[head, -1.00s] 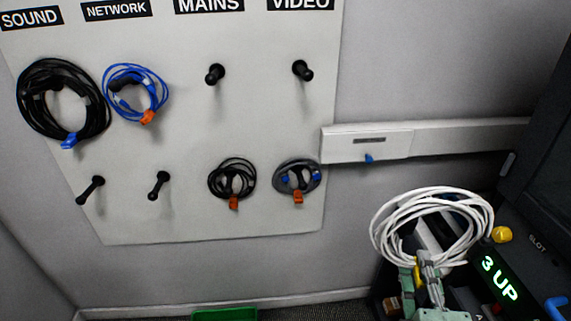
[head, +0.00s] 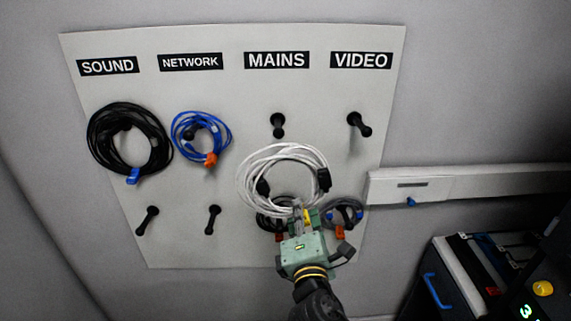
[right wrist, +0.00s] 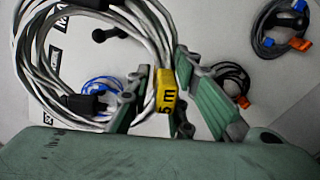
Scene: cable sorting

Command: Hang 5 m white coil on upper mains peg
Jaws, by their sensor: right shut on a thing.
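The white coil (head: 246,182) with black plugs is held up in front of the pegboard, below the upper mains peg (head: 278,124), which is bare. In the right wrist view the coil (right wrist: 40,60) carries a yellow tag reading "5 m" (right wrist: 166,91). My right gripper (head: 300,217) is shut on the coil at its lower edge. The fingers (right wrist: 160,100) are on either side of the tag. The upper mains peg (right wrist: 108,35) shows through the coil's loop in the right wrist view. The coil partly hides the black coil on the lower mains peg. My left gripper is not in view.
The pegboard (head: 240,245) also holds a black coil (head: 97,150) under SOUND, a blue coil (head: 178,135) under NETWORK and a grey coil (head: 358,214) under VIDEO. The upper video peg (head: 360,124) and lower left pegs are bare. A wall rail (head: 470,182) and an equipment case (head: 450,280) are at right.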

